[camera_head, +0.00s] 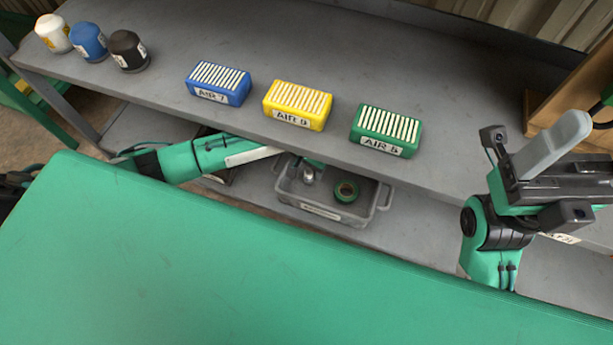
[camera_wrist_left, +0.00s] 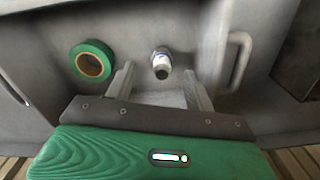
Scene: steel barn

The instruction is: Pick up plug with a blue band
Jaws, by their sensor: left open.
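A small silver, capped plug (camera_head: 308,175) is inside a grey bin (camera_head: 322,212) on the lower shelf. In the left wrist view the plug (camera_wrist_left: 161,63) shows a pale band that looks faintly bluish; its colour is hard to confirm. My left gripper (camera_wrist_left: 158,74) is open and empty, with the plug seen between and just beyond its fingertips. In the head view my left arm reaches under the upper shelf, which hides part of the gripper. My right gripper (camera_head: 553,146) is raised at the right, far from the bin; its jaw opening is unclear.
A green tape roll (camera_head: 346,191) lies in the bin beside the plug. The upper shelf (camera_head: 300,50) overhangs the bin and holds blue (camera_head: 218,84), yellow (camera_head: 297,105) and green (camera_head: 385,130) AIR-labelled blocks. White, blue and black capped containers (camera_head: 88,42) stand far left.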

